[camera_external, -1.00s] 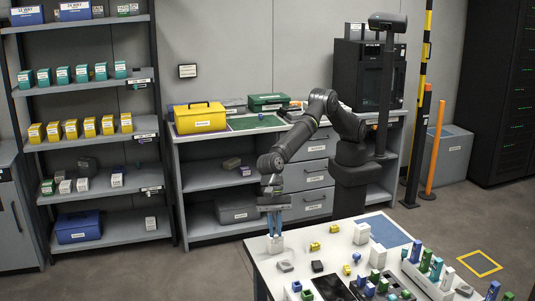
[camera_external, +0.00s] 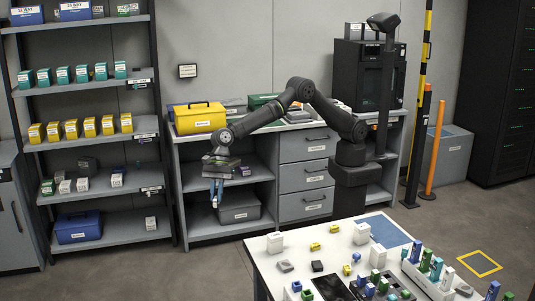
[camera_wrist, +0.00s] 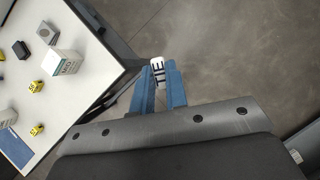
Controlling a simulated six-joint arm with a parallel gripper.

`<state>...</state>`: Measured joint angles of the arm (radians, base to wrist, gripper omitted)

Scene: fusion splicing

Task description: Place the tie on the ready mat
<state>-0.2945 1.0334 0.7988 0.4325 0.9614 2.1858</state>
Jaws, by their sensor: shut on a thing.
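My gripper (camera_external: 216,190) has blue fingers and is shut on the tie (camera_wrist: 158,72), a small white piece with dark "TIE" lettering in the wrist view. In the external view the tie (camera_external: 214,201) is a small pale tip below the fingers. My gripper hangs over the floor, left of the white table and in front of the grey bench. A blue mat (camera_external: 389,231) lies on the white table; part of it shows in the wrist view (camera_wrist: 16,149). A green mat (camera_external: 256,122) lies on the bench top. I cannot read which is the ready mat.
The white table (camera_external: 262,255) carries a white box (camera_external: 275,243), yellow blocks and several coloured parts. The grey bench (camera_external: 190,150) holds a yellow toolbox (camera_external: 200,118) and a green case (camera_external: 263,101). A shelf rack (camera_external: 100,140) stands at the left.

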